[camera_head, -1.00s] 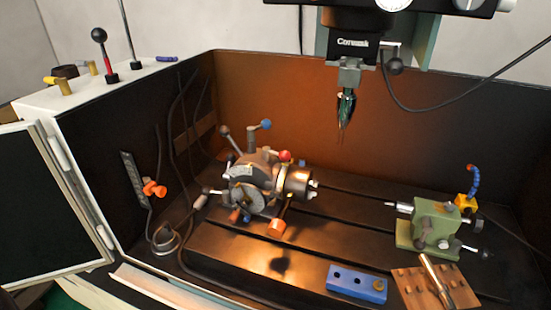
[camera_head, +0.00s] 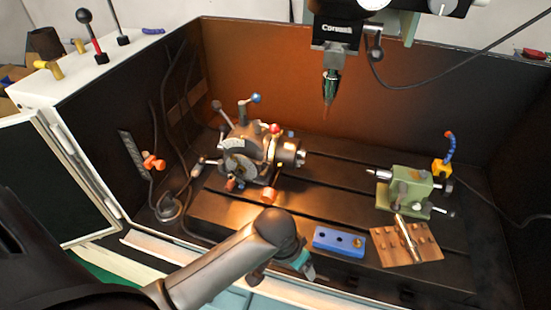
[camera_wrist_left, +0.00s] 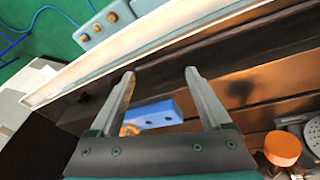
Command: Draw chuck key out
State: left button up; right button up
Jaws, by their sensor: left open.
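The indexing head with its chuck (camera_head: 287,152) stands on the left half of the slotted machine bed. An orange cylindrical knob (camera_head: 269,195) sits below the chuck; it also shows at the lower right of the left wrist view (camera_wrist_left: 282,148). I cannot make out for certain which part is the chuck key. My left gripper (camera_head: 306,270) is over the front edge of the bed, apart from the chuck. In the left wrist view its two fingers (camera_wrist_left: 160,75) are spread and empty. A blue block with holes (camera_wrist_left: 152,114) shows between and beyond them. My right gripper is out of view.
The blue block (camera_head: 339,241) lies at the bed's front, beside a wooden board (camera_head: 390,250) bearing a metal rod. A green tailstock (camera_head: 408,188) stands right. A drill spindle (camera_head: 331,85) hangs above. An open door (camera_head: 45,180) stands left. The mid bed is fairly clear.

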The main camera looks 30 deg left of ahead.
pick_arm(q)
jog(key=w+a+r+n+g+p, duration=0.1)
jog(key=w+a+r, duration=0.3)
jog(key=w+r, duration=0.45)
jog(key=n+g+y+p, duration=0.1)
jog(key=n+g+y, duration=0.1)
jog(key=n+y, duration=0.1)
send_near(268, 192)
jog(key=f, duration=0.6)
jog(key=a+f+b, duration=0.1)
jog(key=f, duration=0.3)
jog(key=shift+c, duration=0.2)
jog(key=shift+r, duration=0.1)
grip_shut()
dwell(1.2)
jog(key=shift+r+g, duration=0.4)
jog(key=shift+g, duration=0.2)
dwell(0.3)
jog(key=shift+s+p, duration=0.1)
jog(key=shift+p, duration=0.2)
